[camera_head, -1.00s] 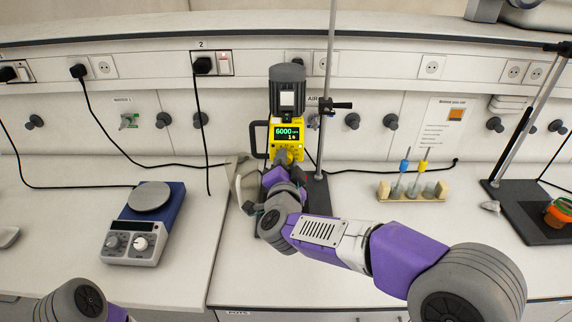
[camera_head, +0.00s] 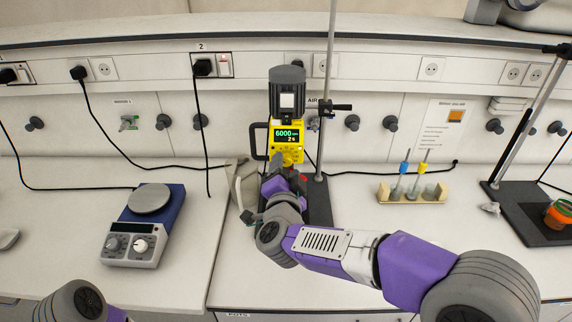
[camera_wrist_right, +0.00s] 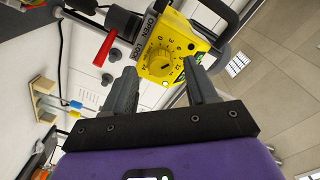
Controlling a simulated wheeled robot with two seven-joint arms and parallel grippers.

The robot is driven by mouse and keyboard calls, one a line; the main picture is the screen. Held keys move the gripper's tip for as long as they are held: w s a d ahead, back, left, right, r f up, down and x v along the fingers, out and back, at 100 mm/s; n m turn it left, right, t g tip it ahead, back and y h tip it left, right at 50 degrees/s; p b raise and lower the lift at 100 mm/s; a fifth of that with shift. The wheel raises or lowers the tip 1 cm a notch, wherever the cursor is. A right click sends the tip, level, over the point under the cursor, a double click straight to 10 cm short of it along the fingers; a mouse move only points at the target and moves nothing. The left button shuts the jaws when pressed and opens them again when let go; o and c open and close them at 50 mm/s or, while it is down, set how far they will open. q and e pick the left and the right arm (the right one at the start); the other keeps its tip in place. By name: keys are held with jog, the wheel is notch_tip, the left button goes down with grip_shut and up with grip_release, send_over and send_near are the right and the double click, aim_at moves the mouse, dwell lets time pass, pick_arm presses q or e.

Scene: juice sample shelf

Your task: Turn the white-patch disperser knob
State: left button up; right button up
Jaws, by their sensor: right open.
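The disperser has a grey motor head with a white patch (camera_head: 287,100) and a yellow control box (camera_head: 286,133). Its display reads 6000, with a small 2 below. The yellow knob (camera_wrist_right: 160,64), ringed by numbers, faces my right gripper in the right wrist view; its lower edge shows in the head view (camera_head: 288,158). My right gripper (camera_wrist_right: 161,70) is open, its two fingers on either side of the knob's line of sight. I see no finger closed on the knob. In the head view the right gripper (camera_head: 284,178) is just below the box, partly hidden by my wrist. My left gripper is out of frame.
A metal stand rod (camera_head: 326,90) rises right beside the disperser. A red-handled lever (camera_wrist_right: 104,48) shows near the box. A hotplate stirrer (camera_head: 148,200) stands left, a wooden rack (camera_head: 412,197) right.

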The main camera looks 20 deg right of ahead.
jog(key=v, duration=0.5)
jog(key=shift+s, duration=0.2)
